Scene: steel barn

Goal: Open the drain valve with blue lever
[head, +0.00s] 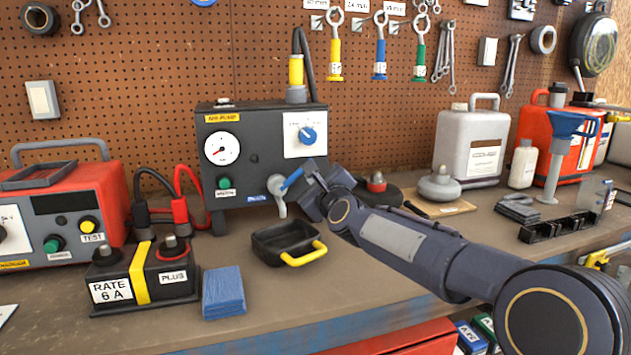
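The drain valve (277,190) is a pale metal spout low on the front of the dark air pump box (258,155). Its blue lever (291,180) slants up and to the right from the valve body. My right gripper (307,192) is right at the lever's right end, its dark body close against the pump front. Its fingertips are not clearly visible, so I cannot tell whether they touch or hold the lever. A black tray with a yellow handle (283,243) sits on the bench below the valve. My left gripper is not in view.
A red charger (70,215) and a battery (143,275) stand on the left, with a blue cloth (223,292) beside them. A grey canister (470,140), a blue funnel (560,150) and a red can (585,130) stand on the right. The front bench strip is mostly clear.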

